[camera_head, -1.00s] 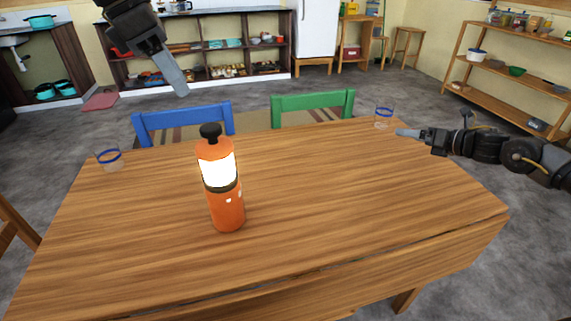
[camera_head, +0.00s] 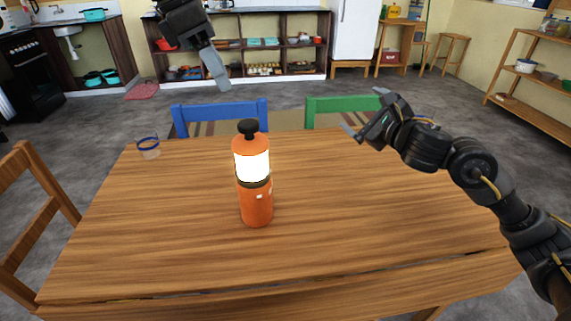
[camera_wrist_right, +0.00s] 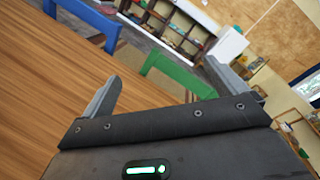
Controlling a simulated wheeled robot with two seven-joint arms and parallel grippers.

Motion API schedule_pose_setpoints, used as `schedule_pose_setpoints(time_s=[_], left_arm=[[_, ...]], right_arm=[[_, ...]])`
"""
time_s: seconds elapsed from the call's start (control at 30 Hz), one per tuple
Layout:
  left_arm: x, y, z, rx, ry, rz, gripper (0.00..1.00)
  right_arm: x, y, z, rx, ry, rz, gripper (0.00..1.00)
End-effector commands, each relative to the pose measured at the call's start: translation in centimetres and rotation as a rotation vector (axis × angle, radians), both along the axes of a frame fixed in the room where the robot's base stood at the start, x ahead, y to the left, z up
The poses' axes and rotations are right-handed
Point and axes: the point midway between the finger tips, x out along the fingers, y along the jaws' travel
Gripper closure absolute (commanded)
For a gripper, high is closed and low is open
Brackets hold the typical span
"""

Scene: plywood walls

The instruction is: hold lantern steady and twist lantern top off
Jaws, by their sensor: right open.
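An orange lantern (camera_head: 256,205) with a lit white middle and a black knob on its orange top (camera_head: 250,142) stands upright on the wooden table (camera_head: 330,230). My left gripper (camera_head: 218,70) hangs in the air above and behind the lantern, apart from it. Its finger shows side-on, so its opening is unclear. My right gripper (camera_head: 364,113) is above the right far part of the table, well right of the lantern. In the right wrist view its two fingers (camera_wrist_right: 160,90) are spread apart with nothing between them. The lantern does not show in that view.
A blue chair (camera_head: 220,116) and a green chair (camera_head: 343,106) stand behind the table. A wooden chair (camera_head: 40,215) is at the left. The tabletop around the lantern is clear.

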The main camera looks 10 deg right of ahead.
Motion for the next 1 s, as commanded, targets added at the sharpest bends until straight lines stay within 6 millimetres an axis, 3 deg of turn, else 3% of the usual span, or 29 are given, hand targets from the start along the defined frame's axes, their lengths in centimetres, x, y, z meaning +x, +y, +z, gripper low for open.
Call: schedule_pose_setpoints(time_s=[0.03, 0.2, 0.4, 0.6, 0.87, 1.0], left_arm=[[0.0, 0.0, 0.0, 0.000, 0.000, 0.000, 0.64], [0.0, 0.0, 0.0, 0.000, 0.000, 0.000, 0.64], [0.0, 0.0, 0.0, 0.000, 0.000, 0.000, 0.64], [0.0, 0.0, 0.0, 0.000, 0.000, 0.000, 0.64], [0.0, 0.0, 0.0, 0.000, 0.000, 0.000, 0.64], [0.0, 0.0, 0.0, 0.000, 0.000, 0.000, 0.64]], right_arm=[[-0.8, 2.7, -0.7, 0.066, 0.017, 0.077, 0.03], [-4.9, 11.4, -2.5, 0.330, 0.127, 0.356, 0.03], [-10.0, 18.2, -3.6, 0.554, 0.284, 0.599, 0.03], [-12.9, 20.9, -3.9, 0.652, 0.378, 0.710, 0.03], [-13.3, 21.3, -4.3, 0.668, 0.396, 0.725, 0.03], [-13.3, 21.2, -5.8, 0.670, 0.398, 0.724, 0.03]])
